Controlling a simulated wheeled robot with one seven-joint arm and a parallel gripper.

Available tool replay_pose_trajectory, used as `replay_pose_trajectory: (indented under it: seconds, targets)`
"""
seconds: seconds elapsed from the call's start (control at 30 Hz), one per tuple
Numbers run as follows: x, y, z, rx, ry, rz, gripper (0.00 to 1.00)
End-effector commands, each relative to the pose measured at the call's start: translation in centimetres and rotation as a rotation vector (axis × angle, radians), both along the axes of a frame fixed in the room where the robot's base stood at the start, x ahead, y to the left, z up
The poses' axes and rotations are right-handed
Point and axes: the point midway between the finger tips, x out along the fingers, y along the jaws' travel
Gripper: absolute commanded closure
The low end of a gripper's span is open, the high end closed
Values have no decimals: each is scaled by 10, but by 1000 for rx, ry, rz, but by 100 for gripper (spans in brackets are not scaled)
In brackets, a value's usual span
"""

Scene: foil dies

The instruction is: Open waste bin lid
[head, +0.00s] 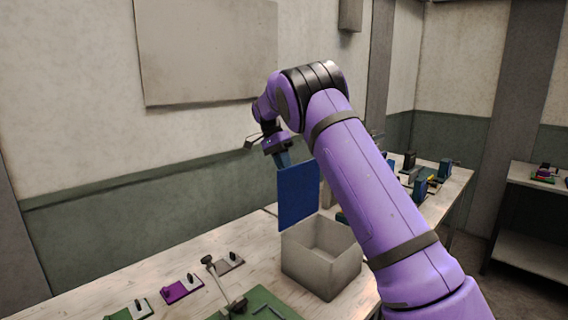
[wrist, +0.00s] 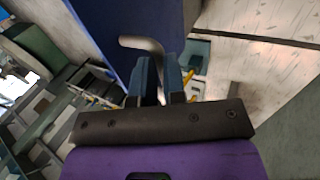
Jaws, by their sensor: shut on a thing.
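The waste bin (head: 308,268) is a grey open-topped box on the workbench. Its blue lid (head: 298,195) stands upright along the bin's left-back edge, so the bin's inside shows. My gripper (head: 282,160) is at the top of the lid. In the wrist view, the blue fingers of my gripper (wrist: 159,72) are shut on a grey bent handle (wrist: 140,43) beside the blue lid (wrist: 102,22). The exact contact between fingers and handle is partly hidden.
The pale wooden workbench (head: 130,285) holds small purple (head: 182,289) and grey plates (head: 229,262) and a green mat (head: 262,303) at the front. Another bench with several small items (head: 420,185) stands behind at right. A wall is close behind the bin.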

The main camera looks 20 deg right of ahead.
Motion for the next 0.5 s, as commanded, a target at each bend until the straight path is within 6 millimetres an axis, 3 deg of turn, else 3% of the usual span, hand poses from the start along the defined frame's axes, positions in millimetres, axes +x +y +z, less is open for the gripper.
replay_pose_trajectory:
  seconds: [0.03,0.13,0.17,0.5]
  targets:
    - [-3,4,-22,10,36,0,87]
    - [-2,4,-22,9,35,0,64]
    - [-2,4,-22,9,35,0,62]
    - [-1,5,-19,9,33,1,62]
